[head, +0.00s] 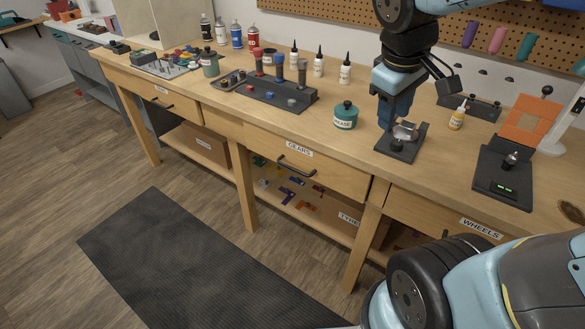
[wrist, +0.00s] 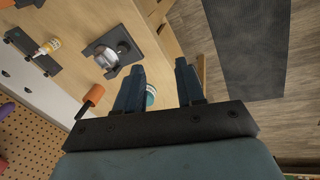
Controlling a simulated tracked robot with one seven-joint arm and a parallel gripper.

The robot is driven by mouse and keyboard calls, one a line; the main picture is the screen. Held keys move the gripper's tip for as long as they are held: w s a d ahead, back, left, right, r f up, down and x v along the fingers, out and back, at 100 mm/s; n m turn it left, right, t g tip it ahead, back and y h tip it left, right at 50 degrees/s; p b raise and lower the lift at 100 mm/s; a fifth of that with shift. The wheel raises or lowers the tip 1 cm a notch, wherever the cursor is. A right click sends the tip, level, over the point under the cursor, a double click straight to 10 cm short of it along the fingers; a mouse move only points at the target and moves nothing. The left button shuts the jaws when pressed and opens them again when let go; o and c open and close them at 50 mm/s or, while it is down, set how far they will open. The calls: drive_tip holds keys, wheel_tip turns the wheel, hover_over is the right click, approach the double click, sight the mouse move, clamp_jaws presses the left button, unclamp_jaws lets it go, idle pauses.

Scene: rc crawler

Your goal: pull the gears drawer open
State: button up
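The gears drawer (head: 330,169) is the wooden front under the bench top in the middle of the head view, with a "GEARS" label and a dark bar handle (head: 297,168). It looks closed, flush with the bench. My gripper (head: 391,123) points down above the bench top, to the right of and above the handle in the head view, apart from it. In the wrist view my gripper (wrist: 160,66) has its two dark blue fingers spread with a clear gap and nothing held. The handle cannot be made out in the wrist view.
Near my gripper stand a green grease jar (head: 345,116), a dark vise-like fixture (head: 403,143) and a yellow-labelled bottle (head: 458,117). A wheels drawer (head: 450,214) is to the right. A lower shelf holds small parts (head: 293,195). The floor before the bench has a dark mat (head: 175,260).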

drive_tip(key=w+a+f+n+h, duration=0.9)
drive_tip(key=f+n, duration=0.5)
drive_tip(key=n, duration=0.6)
drive_tip(key=w+a+f+n+t+y, duration=0.1)
drive_tip(key=w+a+f+n+t, duration=0.1)
drive_tip(key=a+f+n+t, duration=1.25)
drive_tip(key=w+d+f+n+g, duration=0.4)
drive_tip(key=w+d+f+n, duration=0.1)
drive_tip(key=w, duration=0.4)
drive_tip(key=shift+w+f+g, duration=0.35)
drive_tip(key=shift+w+f, duration=0.05)
drive_tip(key=shift+f, duration=0.05)
drive_tip(key=shift+c, duration=0.2)
clamp_jaws()
